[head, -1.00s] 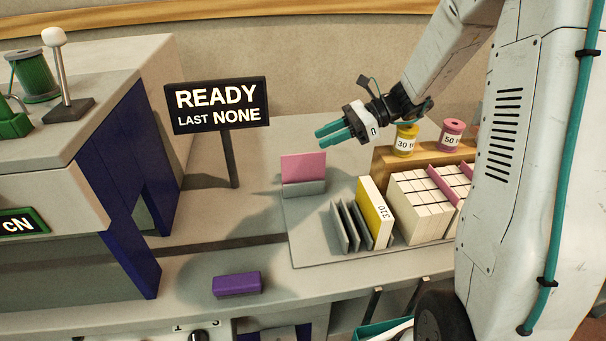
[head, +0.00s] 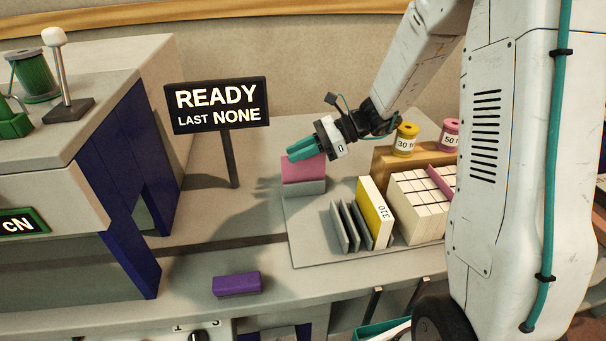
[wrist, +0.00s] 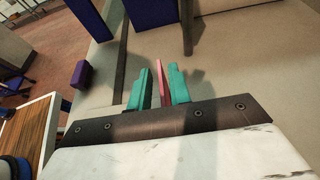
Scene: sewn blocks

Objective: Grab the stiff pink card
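The pink card (head: 301,172) stands upright in a grey holder (head: 304,187) at the back left corner of the grey tray. My gripper (head: 299,149) is at the card's top edge in the head view, its teal fingers hiding part of that edge. In the wrist view the card (wrist: 162,80) shows edge-on between the two fingers of my gripper (wrist: 160,70). A gap shows on the left of the card. On the right it is very close to the finger, and I cannot tell if they touch. The fingers are apart.
On the tray (head: 305,248) stand grey plates (head: 347,228), a yellow card (head: 371,208) and white blocks (head: 408,205). Spools (head: 406,140) sit behind on a wooden stand. A READY sign (head: 218,106) stands left. A purple block (head: 236,284) lies in front.

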